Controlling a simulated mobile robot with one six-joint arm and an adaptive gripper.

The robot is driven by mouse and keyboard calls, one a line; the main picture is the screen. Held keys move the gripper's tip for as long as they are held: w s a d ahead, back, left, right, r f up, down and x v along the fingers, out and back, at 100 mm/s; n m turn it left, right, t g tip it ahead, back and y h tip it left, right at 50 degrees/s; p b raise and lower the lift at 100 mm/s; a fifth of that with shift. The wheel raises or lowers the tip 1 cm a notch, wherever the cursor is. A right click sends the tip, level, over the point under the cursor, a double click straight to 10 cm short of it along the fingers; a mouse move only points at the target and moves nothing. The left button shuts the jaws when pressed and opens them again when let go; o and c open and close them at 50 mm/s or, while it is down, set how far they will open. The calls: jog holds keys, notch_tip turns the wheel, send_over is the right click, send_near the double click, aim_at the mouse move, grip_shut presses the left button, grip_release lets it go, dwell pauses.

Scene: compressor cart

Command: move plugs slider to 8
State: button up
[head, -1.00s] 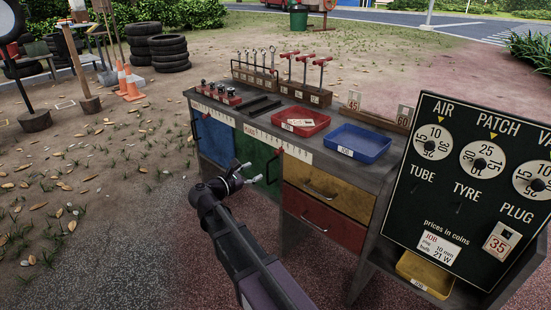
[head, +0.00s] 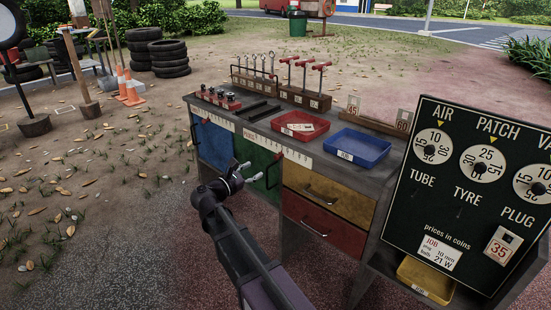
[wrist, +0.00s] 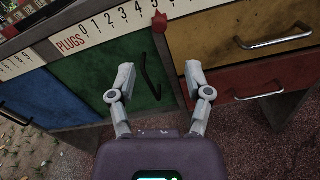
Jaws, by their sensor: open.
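The plugs scale (head: 262,138) is a pale strip along the cabinet's front top edge; in the wrist view the strip (wrist: 70,44) reads PLUGS, then numbers from 0. A small red slider (wrist: 160,21) sits on it just right of the 5; it also shows in the head view (head: 281,154). The numbers right of it are partly hidden or too blurred to read surely. My gripper (wrist: 160,67) is open and empty, in front of the green door. In the wrist view the slider lies beyond the fingertips, between them sideways, apart from both.
A dark upright handle (wrist: 150,78) on the green door (wrist: 85,85) shows between my fingers. Yellow (head: 328,190) and red (head: 322,222) drawers with metal handles are to the right. A price board (head: 465,190) stands at the right. Open ground lies left.

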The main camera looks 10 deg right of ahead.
aim_at(275, 158)
jog(key=x, duration=1.1)
jog(key=shift+w+d, duration=0.1)
jog(key=shift+d, duration=0.05)
grip_shut()
